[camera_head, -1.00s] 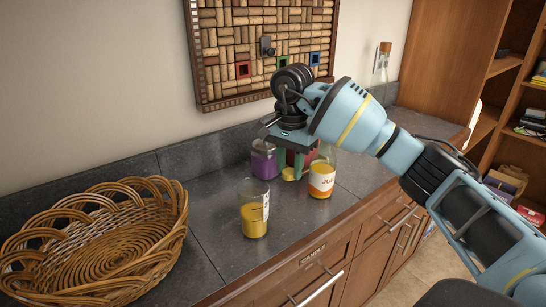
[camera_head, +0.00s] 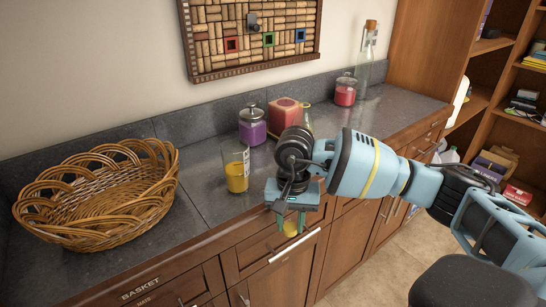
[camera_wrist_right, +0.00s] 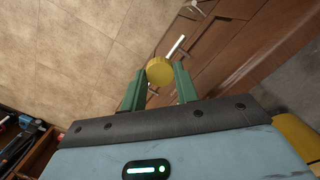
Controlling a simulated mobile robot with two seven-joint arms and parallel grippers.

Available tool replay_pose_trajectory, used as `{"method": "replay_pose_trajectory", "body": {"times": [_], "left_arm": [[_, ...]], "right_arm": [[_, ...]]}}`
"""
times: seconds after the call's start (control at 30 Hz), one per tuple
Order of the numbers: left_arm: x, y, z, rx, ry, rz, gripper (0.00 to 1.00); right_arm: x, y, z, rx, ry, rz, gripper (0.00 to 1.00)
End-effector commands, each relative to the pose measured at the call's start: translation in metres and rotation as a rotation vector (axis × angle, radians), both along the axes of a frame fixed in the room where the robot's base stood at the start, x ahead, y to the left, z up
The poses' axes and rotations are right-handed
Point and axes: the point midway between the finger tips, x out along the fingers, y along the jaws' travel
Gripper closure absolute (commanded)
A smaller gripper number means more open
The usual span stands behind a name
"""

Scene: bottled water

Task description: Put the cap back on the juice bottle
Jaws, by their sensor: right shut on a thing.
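My right gripper (camera_head: 290,228) is shut on the yellow cap (camera_head: 290,229). It holds the cap in front of the drawer fronts, beyond the counter's front edge. In the right wrist view the cap (camera_wrist_right: 159,71) sits between the two green fingertips. The juice bottle (camera_head: 307,121) stands on the counter behind my right wrist; only a little of its clear upper part shows, and its label and juice are hidden. My left gripper is not in view.
A glass of juice (camera_head: 236,170) stands left of my right wrist, near a purple jar (camera_head: 252,126). A red candle (camera_head: 285,114), a red jar (camera_head: 345,91) and a corked bottle (camera_head: 366,55) stand farther back. A wicker basket (camera_head: 95,235) is at left.

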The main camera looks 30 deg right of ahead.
Motion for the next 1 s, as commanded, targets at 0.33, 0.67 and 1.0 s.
{"method": "replay_pose_trajectory", "body": {"times": [0.33,0.67,1.0], "left_arm": [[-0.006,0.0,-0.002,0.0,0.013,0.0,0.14],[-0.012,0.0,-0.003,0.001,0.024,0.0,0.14],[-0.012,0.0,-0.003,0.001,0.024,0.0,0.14]], "right_arm": [[-0.07,0.05,-0.111,0.026,0.047,0.422,0.9],[-0.108,0.078,-0.175,0.029,0.075,0.667,0.91],[-0.109,0.078,-0.176,0.044,0.115,0.669,0.91]]}}
